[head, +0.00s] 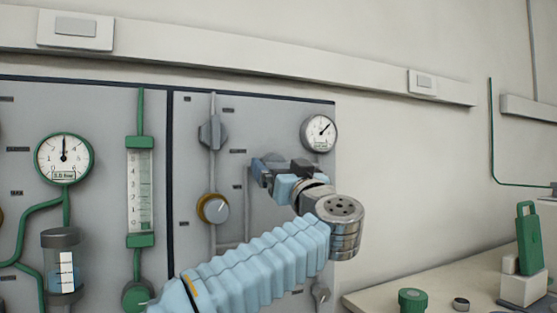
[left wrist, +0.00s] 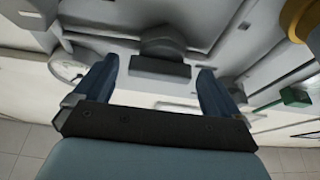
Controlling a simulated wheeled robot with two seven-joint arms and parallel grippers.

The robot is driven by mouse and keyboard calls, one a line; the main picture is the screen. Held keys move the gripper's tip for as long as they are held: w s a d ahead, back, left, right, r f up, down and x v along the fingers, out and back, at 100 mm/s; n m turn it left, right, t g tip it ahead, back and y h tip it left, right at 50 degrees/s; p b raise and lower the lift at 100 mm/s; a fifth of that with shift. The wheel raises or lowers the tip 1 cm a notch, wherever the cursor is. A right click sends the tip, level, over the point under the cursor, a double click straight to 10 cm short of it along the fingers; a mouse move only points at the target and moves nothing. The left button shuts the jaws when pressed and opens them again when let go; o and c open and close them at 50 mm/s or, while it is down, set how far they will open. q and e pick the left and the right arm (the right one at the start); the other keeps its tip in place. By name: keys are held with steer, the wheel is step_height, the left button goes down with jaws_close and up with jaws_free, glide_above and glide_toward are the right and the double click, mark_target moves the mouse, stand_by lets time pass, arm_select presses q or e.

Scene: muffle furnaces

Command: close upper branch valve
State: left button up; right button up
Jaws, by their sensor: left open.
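A grey valve handle (left wrist: 162,45) with a dark flat bar across its front shows in the left wrist view, between and just beyond my finger tips. My left gripper (left wrist: 157,72) is open, one finger on each side of it, and no clear contact shows. In the head view my left gripper (head: 265,168) reaches up to the right part of the grey panel, below and left of the small gauge. There it mostly hides the valve in front of it. Another grey valve handle (head: 212,132) sits to its left on a vertical pipe. My right gripper is not in view.
A brass-ringed knob (head: 213,208) sits left of my forearm. A round gauge (head: 319,132) is close to the gripper's upper right. A green-framed flow tube (head: 140,190) and a green gauge (head: 64,158) are farther left. A bench (head: 400,285) with green items stands at right.

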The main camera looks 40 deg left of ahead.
arm_select(q)
steer(key=shift+x, duration=0.95)
steer(key=shift+d, duration=0.1)
steer(key=shift+c, duration=0.5)
steer(key=c, duration=0.9)
steer(key=shift+o, duration=0.2)
